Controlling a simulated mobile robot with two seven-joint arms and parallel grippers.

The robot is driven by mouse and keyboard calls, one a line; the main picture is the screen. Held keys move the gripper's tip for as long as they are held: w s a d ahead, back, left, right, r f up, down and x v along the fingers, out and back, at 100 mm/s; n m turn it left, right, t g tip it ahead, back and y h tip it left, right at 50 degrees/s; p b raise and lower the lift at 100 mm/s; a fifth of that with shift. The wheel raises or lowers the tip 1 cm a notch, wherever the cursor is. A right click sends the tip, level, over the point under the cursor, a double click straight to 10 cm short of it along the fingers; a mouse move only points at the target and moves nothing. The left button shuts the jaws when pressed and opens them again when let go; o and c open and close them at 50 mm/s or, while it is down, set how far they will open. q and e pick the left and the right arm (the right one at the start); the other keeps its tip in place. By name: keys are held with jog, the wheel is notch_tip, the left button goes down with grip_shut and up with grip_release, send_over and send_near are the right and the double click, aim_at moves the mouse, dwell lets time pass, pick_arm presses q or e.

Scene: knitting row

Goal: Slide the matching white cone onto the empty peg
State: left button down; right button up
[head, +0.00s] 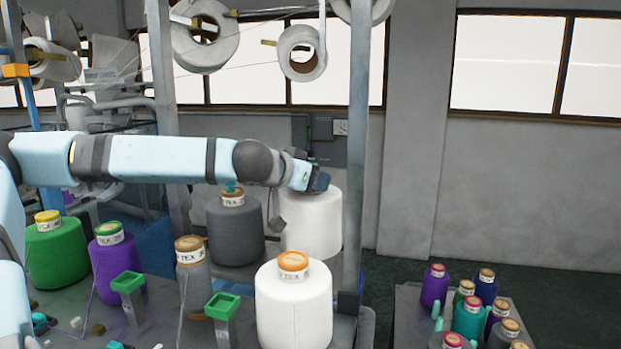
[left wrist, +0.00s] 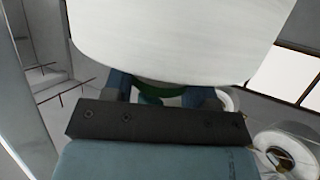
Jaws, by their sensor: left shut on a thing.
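My left gripper (head: 317,184) is shut on the top of a white cone (head: 313,226) at the rear of the creel table. The gripper hides the cone's top, and I cannot tell whether its base rests on anything. The white body (left wrist: 180,38) fills the upper part of the left wrist view, with a dark green part (left wrist: 160,92) by the fingers. Another white cone (head: 294,312) with an orange top stands upright in front. I cannot make out the empty peg. My right gripper is not in view.
A grey cone (head: 236,232) stands just left of the held one, with a smaller grey cone (head: 193,278), a purple cone (head: 117,270) and a green cone (head: 56,257) further left. A metal post (head: 356,150) rises close on the right. A cart at right holds several small cones (head: 469,316).

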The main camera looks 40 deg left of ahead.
aim_at(302, 195)
pick_arm(q)
notch_tip(302, 195, down, 2)
jog(key=shift+b, duration=0.7)
jog(key=shift+f+b, duration=0.8)
jog(key=shift+f, duration=0.15)
jog(key=shift+c, duration=1.7)
grip_release()
